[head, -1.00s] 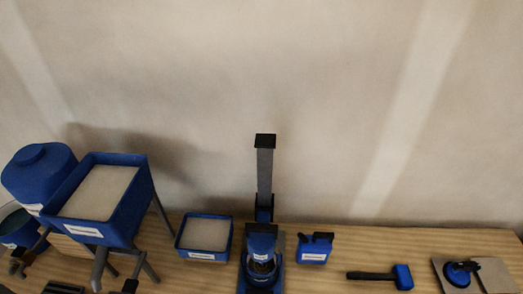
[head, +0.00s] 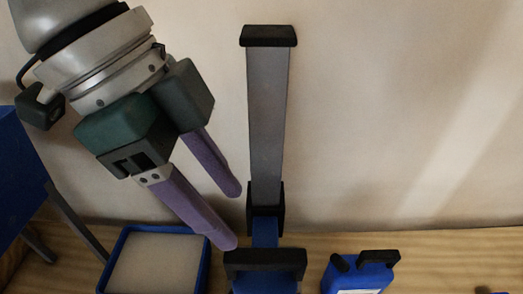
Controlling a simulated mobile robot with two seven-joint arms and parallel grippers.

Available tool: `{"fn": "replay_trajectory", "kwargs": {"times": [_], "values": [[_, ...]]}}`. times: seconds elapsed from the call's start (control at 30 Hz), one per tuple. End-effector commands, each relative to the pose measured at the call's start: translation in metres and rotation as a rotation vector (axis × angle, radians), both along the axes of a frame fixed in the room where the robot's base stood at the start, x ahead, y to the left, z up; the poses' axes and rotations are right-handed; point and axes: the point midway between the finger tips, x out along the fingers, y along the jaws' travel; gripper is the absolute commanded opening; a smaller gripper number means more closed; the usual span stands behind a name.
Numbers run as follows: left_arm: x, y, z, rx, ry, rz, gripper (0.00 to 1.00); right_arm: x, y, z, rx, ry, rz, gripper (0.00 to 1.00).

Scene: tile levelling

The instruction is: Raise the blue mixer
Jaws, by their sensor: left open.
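The blue mixer (head: 265,284) stands at the bottom middle of the head view, cut off by the lower edge. Its black handle bar (head: 265,259) lies across the front of its head. Its tall grey column (head: 267,125) with a black cap rises behind, upright. My left gripper (head: 232,218) comes in from the upper left, pointing down and right. Its two purple fingers are apart with nothing between them, and their tips are just left of the column and handle. The mixer's lower part is out of view. My right gripper is not in view.
A blue tray (head: 206,270) with a pale filling sits left of the mixer, below my left fingers. A blue jug (head: 358,275) with a black cap and handle stands to the right. A blue bin (head: 22,170) on grey legs is at the left edge. The wall is close behind.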

Motion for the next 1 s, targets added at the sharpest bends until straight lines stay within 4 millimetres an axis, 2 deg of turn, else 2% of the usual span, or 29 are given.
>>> {"fn": "replay_trajectory", "kwargs": {"times": [0.03, 0.17, 0.6, 0.77, 1.0], "values": [[0.002, 0.001, -0.006, 0.004, -0.001, -0.004, 0.57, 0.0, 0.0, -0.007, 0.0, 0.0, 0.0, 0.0], [0.002, -0.002, -0.013, 0.006, 0.004, -0.007, 0.57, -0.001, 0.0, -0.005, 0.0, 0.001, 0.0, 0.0], [0.002, -0.031, -0.083, 0.006, 0.002, -0.005, 0.57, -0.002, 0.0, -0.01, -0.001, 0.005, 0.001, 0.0], [0.002, -0.035, -0.093, 0.006, 0.001, -0.005, 0.57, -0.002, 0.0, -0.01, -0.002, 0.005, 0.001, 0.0], [0.002, -0.036, -0.094, 0.006, 0.0, -0.005, 0.57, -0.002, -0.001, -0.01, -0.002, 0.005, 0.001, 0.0]]}}
